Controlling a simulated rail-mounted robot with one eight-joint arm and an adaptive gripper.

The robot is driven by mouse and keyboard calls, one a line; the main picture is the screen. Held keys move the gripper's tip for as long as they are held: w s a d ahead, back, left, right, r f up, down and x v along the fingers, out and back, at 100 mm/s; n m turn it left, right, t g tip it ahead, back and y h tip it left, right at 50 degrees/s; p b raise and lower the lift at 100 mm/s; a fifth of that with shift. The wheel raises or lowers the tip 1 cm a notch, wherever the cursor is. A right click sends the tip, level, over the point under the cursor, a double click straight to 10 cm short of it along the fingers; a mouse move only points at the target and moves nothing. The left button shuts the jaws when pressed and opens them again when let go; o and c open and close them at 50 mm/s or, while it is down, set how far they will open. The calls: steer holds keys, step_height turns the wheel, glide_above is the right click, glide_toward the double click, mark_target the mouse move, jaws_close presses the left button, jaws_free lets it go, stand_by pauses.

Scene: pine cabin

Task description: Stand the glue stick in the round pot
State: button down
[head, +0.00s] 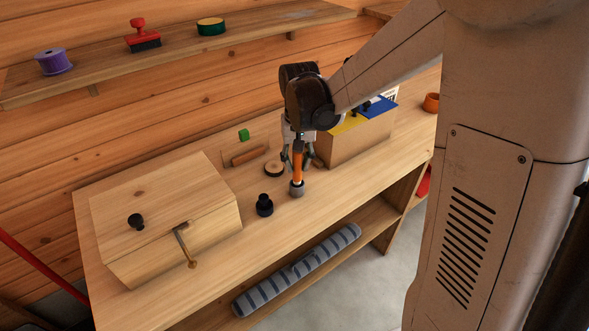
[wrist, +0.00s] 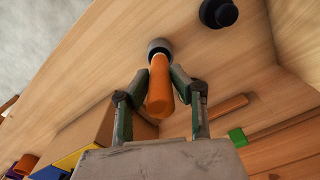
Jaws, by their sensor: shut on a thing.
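The orange glue stick (head: 298,170) is upright between the fingers of my gripper (head: 298,155), above the workbench. It also shows in the wrist view (wrist: 160,88), where the two fingertips (wrist: 160,80) press on it from both sides. Its lower end meets a small grey round pot (head: 297,188), which also shows in the wrist view (wrist: 158,46). The lower end appears to be inside the pot's rim. I cannot tell whether it touches the bottom. My gripper is shut on the stick.
A black knob-like piece (head: 264,206) stands just left of the pot. A lidded wooden box (head: 165,215) is left; another box (head: 350,143) is right. The front bench is clear.

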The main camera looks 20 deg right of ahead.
mark_target(297, 174)
steer(key=shift+f, duration=1.95)
steer(key=shift+f, duration=0.15)
steer(key=c, duration=1.5)
jaws_free()
